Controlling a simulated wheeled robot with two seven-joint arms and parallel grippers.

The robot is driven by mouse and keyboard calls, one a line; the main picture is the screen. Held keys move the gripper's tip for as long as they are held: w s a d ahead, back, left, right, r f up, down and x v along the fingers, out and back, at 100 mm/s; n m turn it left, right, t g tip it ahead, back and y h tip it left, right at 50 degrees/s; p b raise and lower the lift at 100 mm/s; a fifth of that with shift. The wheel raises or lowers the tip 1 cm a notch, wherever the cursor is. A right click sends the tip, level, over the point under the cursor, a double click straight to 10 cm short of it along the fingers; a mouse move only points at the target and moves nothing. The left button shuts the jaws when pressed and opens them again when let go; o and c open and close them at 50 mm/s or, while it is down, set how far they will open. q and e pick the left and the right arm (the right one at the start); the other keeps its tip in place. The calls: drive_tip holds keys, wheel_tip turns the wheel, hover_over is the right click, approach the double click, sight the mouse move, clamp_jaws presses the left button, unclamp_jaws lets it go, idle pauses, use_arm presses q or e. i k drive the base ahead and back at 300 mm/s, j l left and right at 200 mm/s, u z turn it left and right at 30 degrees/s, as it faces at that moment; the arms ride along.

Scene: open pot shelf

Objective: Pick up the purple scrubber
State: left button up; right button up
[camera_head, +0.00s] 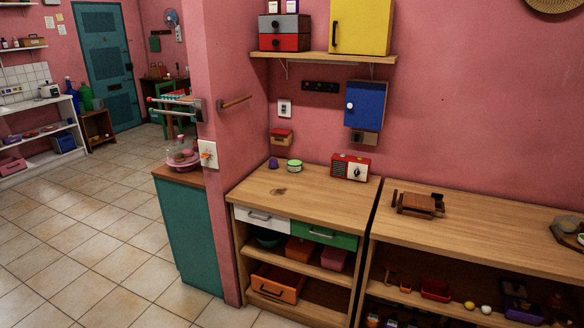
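A small purple object (273,162), which looks like the scrubber, sits on the wooden top of the left cabinet (300,196), toward its back edge near the pink wall. It is small in the picture, so its details are hard to tell. A round green and white container (294,166) stands just to its right. Neither of my grippers shows in this view.
A red and white radio-like box (350,167) stands at the back right of the cabinet top. The front of that top is clear. A wall shelf (323,57) and blue wall box (365,104) hang above. A second wooden cabinet (480,228) adjoins on the right.

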sight(273, 165)
drive_tip(key=z, duration=0.45)
drive_tip(key=i+j+z, duration=0.9)
drive_tip(key=i+j, duration=0.3)
drive_tip(key=j, duration=0.15)
drive_tip(key=i+j, duration=0.3)
drive_tip(key=i+j+z, duration=0.1)
drive_tip(key=i+j, duration=0.2)
drive_tip(key=j, duration=0.25)
drive_tip(key=i+j, duration=0.25)
drive_tip(key=j, duration=0.15)
